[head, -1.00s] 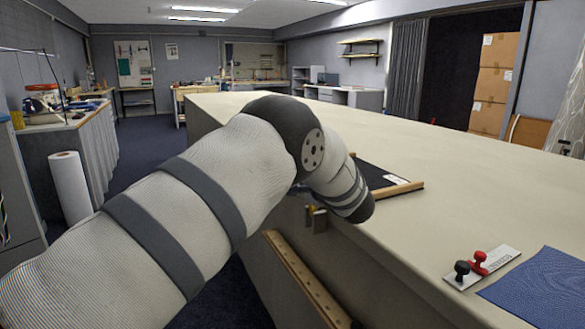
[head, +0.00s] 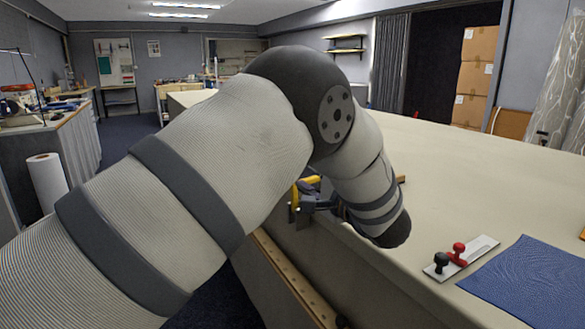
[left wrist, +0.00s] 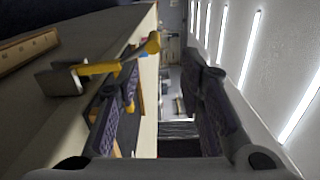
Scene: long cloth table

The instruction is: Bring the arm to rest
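My left arm reaches in from the left in the head view and bends down at the near edge of the long table (head: 480,185). My left gripper (head: 325,192) is mostly hidden behind the forearm there. In the left wrist view, its two dark fingers (left wrist: 155,105) stand wide apart with nothing held between them. A clamp with a yellow handle (left wrist: 112,65) and a grey metal block sits at the table edge beside the left finger. I cannot tell whether they touch. The clamp also shows in the head view (head: 304,186). My right gripper is in neither view.
A white plate (head: 488,246) with a red knob and a black knob lies near the table's front edge. A blue cloth (head: 530,283) lies right of it. A wooden rail (head: 292,280) runs along the table's side. The far tabletop is bare.

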